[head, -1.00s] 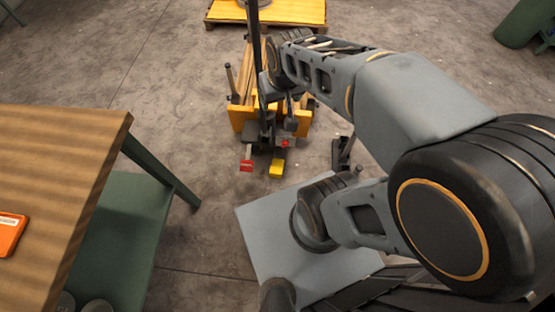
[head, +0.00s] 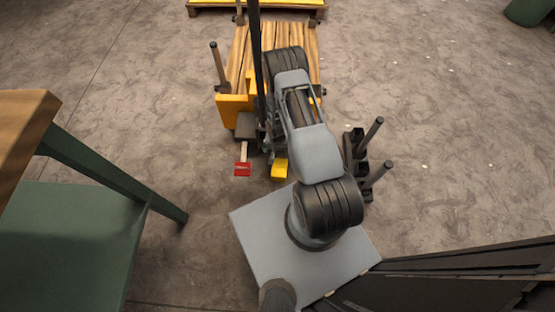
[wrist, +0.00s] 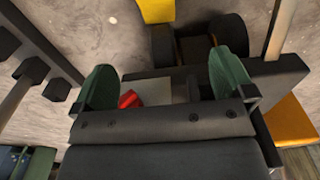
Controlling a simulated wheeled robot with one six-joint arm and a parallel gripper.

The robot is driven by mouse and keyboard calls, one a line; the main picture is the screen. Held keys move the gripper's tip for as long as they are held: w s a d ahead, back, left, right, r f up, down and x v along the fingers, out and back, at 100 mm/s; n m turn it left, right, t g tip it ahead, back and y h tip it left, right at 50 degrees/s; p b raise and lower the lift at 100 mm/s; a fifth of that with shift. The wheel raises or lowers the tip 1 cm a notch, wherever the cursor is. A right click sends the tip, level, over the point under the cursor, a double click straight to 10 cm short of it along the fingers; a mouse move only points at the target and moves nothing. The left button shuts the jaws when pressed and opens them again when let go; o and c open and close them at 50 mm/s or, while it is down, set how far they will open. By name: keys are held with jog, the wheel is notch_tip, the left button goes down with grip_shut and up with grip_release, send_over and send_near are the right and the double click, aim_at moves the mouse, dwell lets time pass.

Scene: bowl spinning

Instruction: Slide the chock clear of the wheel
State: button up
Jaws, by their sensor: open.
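A small yellow block (head: 280,168), which looks like the chock, lies on the floor at the near end of a yellow cart (head: 233,109). In the wrist view the yellow block (wrist: 157,10) is at the top edge, near two dark wheels (wrist: 164,46). My gripper (wrist: 163,75) is open, with its green fingers spread. A red piece (wrist: 129,99) and a pale flat part show between the fingers; I cannot tell whether they touch. The red piece (head: 242,169) also shows left of the yellow block in the head view. My arm hides the gripper's tips there.
A dark upright post (head: 255,60) rises by the cart. A black holder with rods (head: 360,160) stands to its right. A green-legged table (head: 20,115) is at the left. The floor between table and cart is clear.

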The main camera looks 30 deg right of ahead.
jog(key=b, duration=0.1)
send_over(279, 171)
notch_tip(279, 171, down, 7)
jog(key=shift+w+d+f, duration=0.15)
jog(key=shift+w, duration=0.05)
notch_tip(279, 171, down, 14)
jog(key=b, duration=1)
jog(key=shift+b, duration=0.4)
jog(key=c, duration=1)
jog(key=shift+s+m, duration=0.15)
jog(key=shift+m, duration=0.15)
